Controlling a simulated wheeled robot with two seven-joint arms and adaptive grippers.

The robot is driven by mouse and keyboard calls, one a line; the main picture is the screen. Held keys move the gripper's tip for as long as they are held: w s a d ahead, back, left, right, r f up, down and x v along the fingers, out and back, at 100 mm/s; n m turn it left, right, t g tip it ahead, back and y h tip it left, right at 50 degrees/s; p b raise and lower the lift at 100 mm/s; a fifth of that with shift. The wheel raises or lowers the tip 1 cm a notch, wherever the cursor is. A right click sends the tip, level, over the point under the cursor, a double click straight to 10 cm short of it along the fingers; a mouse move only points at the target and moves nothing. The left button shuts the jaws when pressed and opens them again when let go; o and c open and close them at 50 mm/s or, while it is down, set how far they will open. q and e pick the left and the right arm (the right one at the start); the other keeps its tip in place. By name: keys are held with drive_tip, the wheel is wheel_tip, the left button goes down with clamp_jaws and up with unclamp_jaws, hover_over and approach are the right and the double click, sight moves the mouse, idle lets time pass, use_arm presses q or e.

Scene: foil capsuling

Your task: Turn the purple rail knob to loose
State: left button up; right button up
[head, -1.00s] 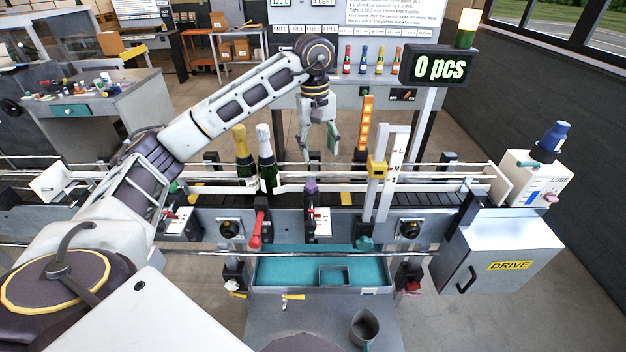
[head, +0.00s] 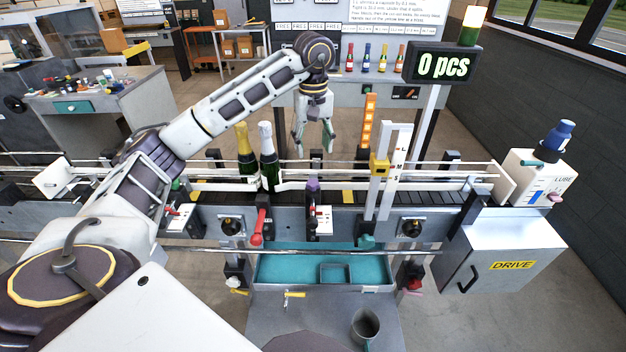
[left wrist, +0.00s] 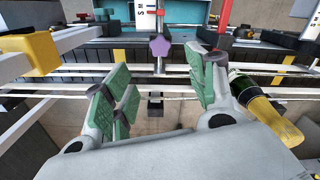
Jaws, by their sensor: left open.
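The purple rail knob (head: 312,184) sits on top of an upright post at the near side of the conveyor, right of two bottles. In the left wrist view the purple knob (left wrist: 159,47) shows as a lobed head, ahead of and between my fingers. My left gripper (head: 314,150) hangs beyond the conveyor, above and behind the knob, with its green-padded fingers apart and nothing between them. In the left wrist view the left gripper (left wrist: 160,85) is also open and not touching the knob. My right gripper is not in view.
A gold-topped bottle (head: 245,150) and a white-topped bottle (head: 268,155) stand on the conveyor left of the knob. A white scale post with a yellow block (head: 380,163) stands to its right. A red lever (head: 258,226) is at the front left.

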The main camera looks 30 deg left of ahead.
sight(313, 183)
use_arm(q)
drive_tip(key=shift+f, duration=2.2)
drive_tip(key=shift+f+p, duration=0.3)
drive_tip(key=shift+f, duration=1.3)
drive_tip(key=shift+f+p, duration=0.4)
drive_tip(key=shift+f, duration=2)
drive_tip(key=shift+c, duration=0.9)
drive_tip(key=c, duration=0.9)
drive_tip(key=shift+o, duration=0.2)
